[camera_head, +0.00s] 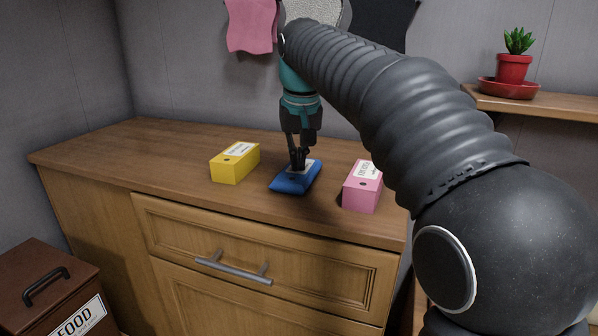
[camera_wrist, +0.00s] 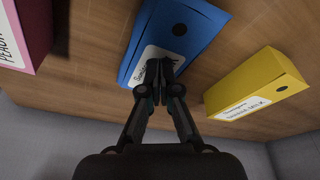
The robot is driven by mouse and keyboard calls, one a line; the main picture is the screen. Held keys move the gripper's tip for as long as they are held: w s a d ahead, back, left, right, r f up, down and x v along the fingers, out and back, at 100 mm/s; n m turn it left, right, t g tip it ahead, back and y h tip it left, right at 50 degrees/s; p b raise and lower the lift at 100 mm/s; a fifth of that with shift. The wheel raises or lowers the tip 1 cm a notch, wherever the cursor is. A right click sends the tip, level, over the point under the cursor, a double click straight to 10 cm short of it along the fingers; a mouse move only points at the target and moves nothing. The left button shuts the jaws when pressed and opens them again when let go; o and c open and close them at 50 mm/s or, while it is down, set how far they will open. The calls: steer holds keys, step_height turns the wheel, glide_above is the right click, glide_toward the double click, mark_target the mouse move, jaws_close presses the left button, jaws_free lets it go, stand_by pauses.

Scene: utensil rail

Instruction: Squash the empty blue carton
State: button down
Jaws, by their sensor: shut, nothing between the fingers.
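The blue carton (camera_head: 296,179) lies on the wooden counter between the yellow and pink cartons. In the head view it looks low and flattened, clearly lower than its neighbours. My gripper (camera_head: 298,165) points straight down over the carton. Its fingers are shut with nothing between them, and the fingertips (camera_wrist: 160,75) are at the label, seemingly touching the top. The fingertips hide part of the label.
A yellow carton (camera_head: 235,162) stands to the left and a pink carton (camera_head: 362,187) to the right, both full height. The counter (camera_head: 150,153) is clear at left. A brown box marked FOOD (camera_head: 45,290) stands below. A potted plant (camera_head: 513,68) sits on a shelf at right.

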step_height(320, 180, up, 4)
steer(key=p, duration=0.4)
steer(key=shift+p, duration=0.3)
steer(key=shift+r+p, duration=0.4)
steer(key=shift+r, duration=2.1)
